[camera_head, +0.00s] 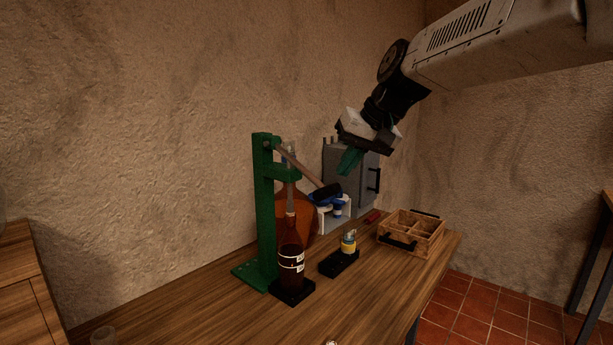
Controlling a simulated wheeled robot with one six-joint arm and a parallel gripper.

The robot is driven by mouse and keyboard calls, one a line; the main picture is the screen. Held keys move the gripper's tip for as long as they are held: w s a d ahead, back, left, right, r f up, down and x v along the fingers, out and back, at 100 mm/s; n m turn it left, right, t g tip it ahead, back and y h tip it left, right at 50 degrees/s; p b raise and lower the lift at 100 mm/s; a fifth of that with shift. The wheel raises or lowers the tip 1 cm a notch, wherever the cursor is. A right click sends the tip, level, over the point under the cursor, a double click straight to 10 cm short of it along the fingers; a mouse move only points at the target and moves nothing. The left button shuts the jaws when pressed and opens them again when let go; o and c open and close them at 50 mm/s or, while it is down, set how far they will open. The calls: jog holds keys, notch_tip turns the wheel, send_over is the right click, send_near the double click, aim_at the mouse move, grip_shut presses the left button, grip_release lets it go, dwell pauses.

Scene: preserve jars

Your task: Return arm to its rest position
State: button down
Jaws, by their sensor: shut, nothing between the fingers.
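My gripper (349,161) hangs in the air at the end of my arm, which reaches in from the upper right. Its green fingers point down and to the left, in front of the grey metal box, and look closed with nothing held. It is apart from everything on the table. On the wooden table (210,313), a green press stand (264,205) with a lever stands left of my gripper. A dark bottle (290,262) stands upright on a black base under the press.
A small yellow jar (348,243) sits on a black block (338,264). A wooden crate (425,240) stands at the table's right. A grey box (362,185), a blue and white item (331,207), an orange-brown vessel (310,220) and a red object (372,217) stand behind.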

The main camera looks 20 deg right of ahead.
jog(key=s+f+g+h, duration=0.1)
jog(key=s+f, duration=0.4)
jog(key=s, duration=0.5)
jog(key=s+f+g+h, duration=0.1)
jog(key=s+f, duration=0.4)
jog(key=s, duration=0.5)
jog(key=s+d+f+n+g+h, duration=0.1)
jog(key=s+f+g, duration=0.1)
jog(key=s+f, duration=0.4)
jog(key=s, duration=0.3)
jog(key=shift+s+h, duration=0.3)
jog(key=shift+s, duration=0.1)
jog(key=shift+d, duration=0.1)
